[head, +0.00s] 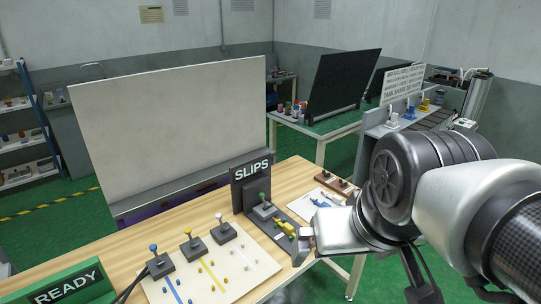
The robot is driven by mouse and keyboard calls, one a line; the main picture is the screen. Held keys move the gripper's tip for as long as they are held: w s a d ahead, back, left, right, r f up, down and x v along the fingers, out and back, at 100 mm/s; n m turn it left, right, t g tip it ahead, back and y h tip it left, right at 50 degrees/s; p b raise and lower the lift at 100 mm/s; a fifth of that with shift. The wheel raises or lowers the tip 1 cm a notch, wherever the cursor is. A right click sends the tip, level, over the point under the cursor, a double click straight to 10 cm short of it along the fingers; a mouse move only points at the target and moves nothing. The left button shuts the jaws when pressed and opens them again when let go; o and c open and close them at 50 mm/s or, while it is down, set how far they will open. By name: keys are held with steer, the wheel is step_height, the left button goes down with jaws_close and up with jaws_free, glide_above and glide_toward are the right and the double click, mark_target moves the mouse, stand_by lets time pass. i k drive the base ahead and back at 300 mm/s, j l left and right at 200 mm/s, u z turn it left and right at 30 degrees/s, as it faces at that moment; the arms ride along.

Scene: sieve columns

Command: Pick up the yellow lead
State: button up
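A small yellow piece (285,228), which looks like the yellow lead, lies on a dark grey tray (276,233) beside the SLIPS sign. It is too small to make out its full shape, and smaller bits lie near it. My gripper (302,246) is low over the right side of this tray, just right of the yellow piece. I cannot tell whether they touch. The fingers are small and partly hidden by my wrist, so their opening does not show.
The SLIPS sign (252,181) and a green-knobbed post (263,205) stand left of the gripper. A white board (212,272) carries blue-, yellow- and white-knobbed posts and loose pegs. A white sheet (312,207) with blue pieces lies behind. A tall pale panel (170,130) rises beyond the table.

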mark_target(289, 229)
steer(key=k+l+u, duration=0.15)
steer(key=l, duration=0.2)
steer(key=i, duration=1.1)
steer(key=l, duration=0.55)
steer(key=i+l, duration=0.15)
steer(key=l, duration=0.4)
